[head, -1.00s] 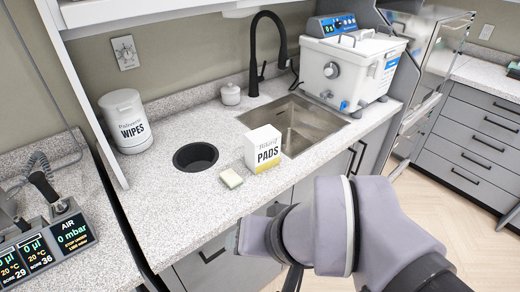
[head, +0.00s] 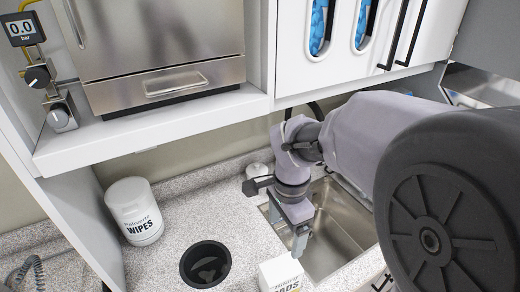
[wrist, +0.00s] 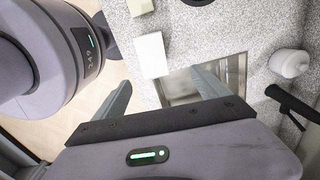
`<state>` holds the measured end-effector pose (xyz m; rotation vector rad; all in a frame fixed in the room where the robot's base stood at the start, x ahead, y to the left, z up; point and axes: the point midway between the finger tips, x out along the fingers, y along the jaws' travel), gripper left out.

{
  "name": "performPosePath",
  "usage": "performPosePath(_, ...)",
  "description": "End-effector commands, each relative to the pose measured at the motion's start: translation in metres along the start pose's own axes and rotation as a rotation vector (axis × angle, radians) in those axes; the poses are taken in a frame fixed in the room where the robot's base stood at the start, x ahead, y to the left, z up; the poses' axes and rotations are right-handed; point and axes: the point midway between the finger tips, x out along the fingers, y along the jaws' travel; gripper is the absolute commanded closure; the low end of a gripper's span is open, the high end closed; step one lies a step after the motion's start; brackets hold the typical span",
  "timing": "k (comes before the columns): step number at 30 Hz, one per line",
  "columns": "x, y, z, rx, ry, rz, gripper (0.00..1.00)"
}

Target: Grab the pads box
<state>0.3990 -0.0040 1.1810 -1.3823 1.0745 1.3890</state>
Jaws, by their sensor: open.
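The white pads box (head: 280,273) stands on the speckled counter at the near left corner of the sink, cut off by the bottom of the head view. In the wrist view the box (wrist: 152,55) shows its plain white top, ahead of the fingers and roughly between their lines. My gripper (head: 300,243) points down above the sink's left edge, just behind the box in the head view. In the wrist view my gripper (wrist: 160,92) has its two fingers spread apart with nothing between them. The gripper appears apart from the box.
A steel sink (head: 338,238) lies right of the box. A round counter hole (head: 206,264) and a wipes tub (head: 134,211) are to the left. A sponge (wrist: 140,6), small white jar (wrist: 289,63) and black faucet (wrist: 290,103) show nearby. A shelf (head: 150,130) overhangs the counter.

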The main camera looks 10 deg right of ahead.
Motion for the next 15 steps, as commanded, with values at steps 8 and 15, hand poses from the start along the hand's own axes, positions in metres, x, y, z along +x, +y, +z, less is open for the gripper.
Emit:
performPosePath(8,0.076,0.000,-0.001,0.027,0.001,0.020,0.15)
performPosePath(15,0.124,0.001,-0.001,0.026,0.001,0.015,0.15)
